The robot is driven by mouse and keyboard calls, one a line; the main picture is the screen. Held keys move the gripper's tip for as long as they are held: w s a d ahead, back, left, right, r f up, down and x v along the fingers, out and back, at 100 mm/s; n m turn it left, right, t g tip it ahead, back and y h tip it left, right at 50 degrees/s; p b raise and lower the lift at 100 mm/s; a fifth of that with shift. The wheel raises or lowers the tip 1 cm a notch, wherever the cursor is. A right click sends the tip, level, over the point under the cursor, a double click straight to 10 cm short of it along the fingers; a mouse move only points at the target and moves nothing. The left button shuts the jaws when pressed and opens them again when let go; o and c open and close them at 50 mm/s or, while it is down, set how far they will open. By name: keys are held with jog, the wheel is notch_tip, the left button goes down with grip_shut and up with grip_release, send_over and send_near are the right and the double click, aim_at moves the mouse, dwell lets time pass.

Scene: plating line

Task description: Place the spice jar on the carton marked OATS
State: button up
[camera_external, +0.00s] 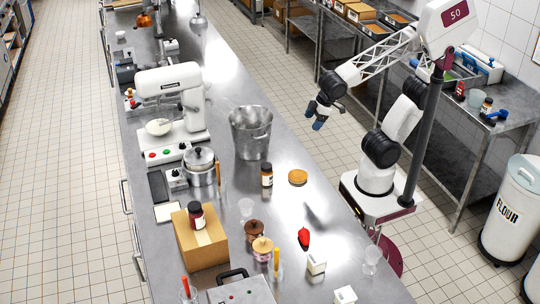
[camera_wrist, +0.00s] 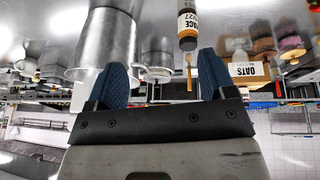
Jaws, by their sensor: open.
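A tan carton (camera_external: 201,248) stands on the steel counter; its OATS label shows upside down in the wrist view (camera_wrist: 243,70). A dark jar with a red-and-white label (camera_external: 197,217) stands upright on top of the carton. Another small jar with a dark cap and orange-and-white label (camera_external: 267,176) stands on the counter behind and right of the carton; it appears in the wrist view (camera_wrist: 187,24). I cannot tell which one is the spice jar. My gripper (camera_external: 322,112) is open and empty, high and right of the counter, apart from both jars. Its fingers (camera_wrist: 163,80) show nothing between them.
A metal bucket (camera_external: 250,134), a lidded pot (camera_external: 200,168) and a mixer (camera_external: 173,105) stand on the counter beyond the carton. Lidded jars (camera_external: 263,249), a red bottle (camera_external: 304,238) and a glass (camera_external: 246,207) stand near it. Counter right of the bucket is clear.

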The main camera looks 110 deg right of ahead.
jog(key=s+a+f+g+y, duration=0.1)
jog(key=s+f, duration=0.1)
jog(key=s, duration=0.6)
jog(key=shift+a+f+g, duration=0.3)
jog(key=shift+f+g, duration=0.05)
jog(key=shift+g, duration=0.05)
